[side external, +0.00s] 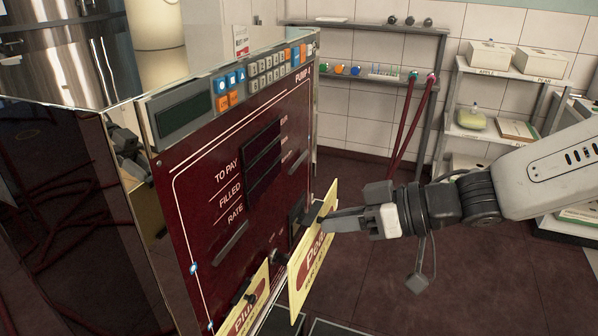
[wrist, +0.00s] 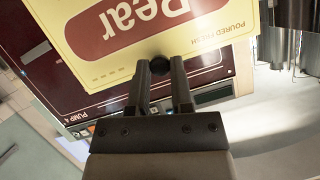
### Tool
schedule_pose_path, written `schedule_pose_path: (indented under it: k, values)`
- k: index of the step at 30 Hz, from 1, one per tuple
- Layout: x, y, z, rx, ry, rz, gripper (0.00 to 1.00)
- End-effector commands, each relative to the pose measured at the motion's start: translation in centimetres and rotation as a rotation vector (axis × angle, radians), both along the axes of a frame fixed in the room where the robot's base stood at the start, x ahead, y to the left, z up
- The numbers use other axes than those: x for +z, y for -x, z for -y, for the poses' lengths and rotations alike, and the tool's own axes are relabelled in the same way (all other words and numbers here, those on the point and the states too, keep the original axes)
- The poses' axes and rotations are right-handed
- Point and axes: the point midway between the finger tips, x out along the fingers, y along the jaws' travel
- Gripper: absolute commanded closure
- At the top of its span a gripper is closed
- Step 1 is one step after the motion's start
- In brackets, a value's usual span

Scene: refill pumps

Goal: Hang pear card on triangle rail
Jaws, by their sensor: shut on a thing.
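The pear card (side external: 311,262) is a yellow card with a red oval reading "Pear". My gripper (side external: 326,222) is shut on the card's dark knob near its top edge, beside the right edge of the dark red pump panel (side external: 215,190). In the wrist view the pear card (wrist: 135,30) appears upside down, with the round knob between the fingertips of my gripper (wrist: 160,68). A grey bar (side external: 232,243) sits on the panel. I cannot tell which rail bears a triangle, or whether the card touches the panel.
A yellow plum card (side external: 246,306) with its own knob is low on the panel, left of the pear card. Blue and orange buttons (side external: 231,88) and a dark display (side external: 184,115) line the panel's top. Shelves with boxes (side external: 490,55) stand behind. The floor (side external: 370,275) right of the pump looks open.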

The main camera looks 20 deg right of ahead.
Motion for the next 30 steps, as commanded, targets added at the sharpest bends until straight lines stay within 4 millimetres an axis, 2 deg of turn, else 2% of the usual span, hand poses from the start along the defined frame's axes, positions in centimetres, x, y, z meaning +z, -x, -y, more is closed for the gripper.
schedule_pose_path:
  k: [30]
  values:
    - [0.0, 2.8, 2.8, 0.0, -0.001, 0.001, 1.0]
